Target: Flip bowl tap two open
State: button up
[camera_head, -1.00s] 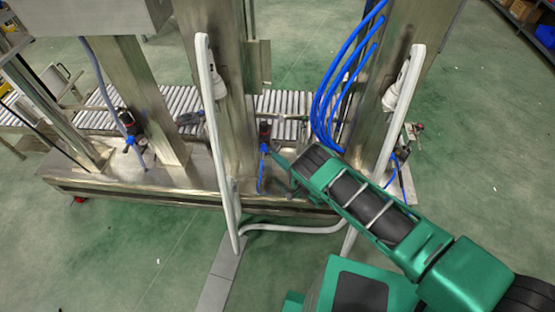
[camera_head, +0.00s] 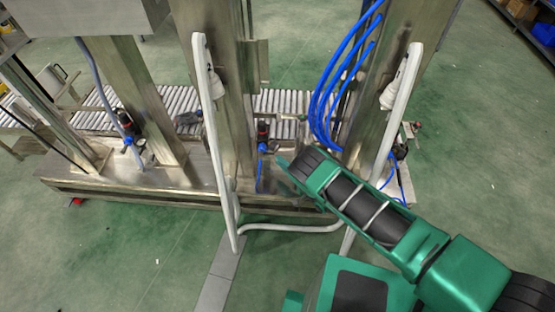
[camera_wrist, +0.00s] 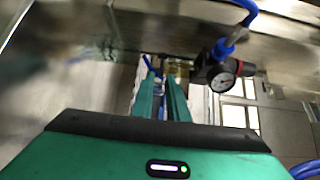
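I cannot single out the bowl tap for certain. The likely spot is a small air unit (camera_head: 263,130) with a black body, red mark and blue fitting on the middle steel post. In the wrist view a round white gauge (camera_wrist: 222,81) with a blue fitting shows right of my fingers. A small brassy part (camera_wrist: 178,68) shows beyond the fingertips, partly hidden. My gripper (camera_wrist: 163,88) has two green fingers with a gap between them, and a blue hose shows in the gap. In the head view my gripper (camera_head: 284,164) is right of the blue fitting, apart from it.
White bent guard tubes (camera_head: 216,140) stand before the posts, one left of my arm and one (camera_head: 398,105) behind it. Blue hoses (camera_head: 320,100) hang above my gripper. A roller conveyor (camera_head: 180,100) runs behind.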

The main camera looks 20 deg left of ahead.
jog(key=v, duration=0.6)
jog(key=shift+s+d+f, duration=0.1)
jog(key=shift+s+d, duration=0.05)
jog(key=shift+d, duration=0.2)
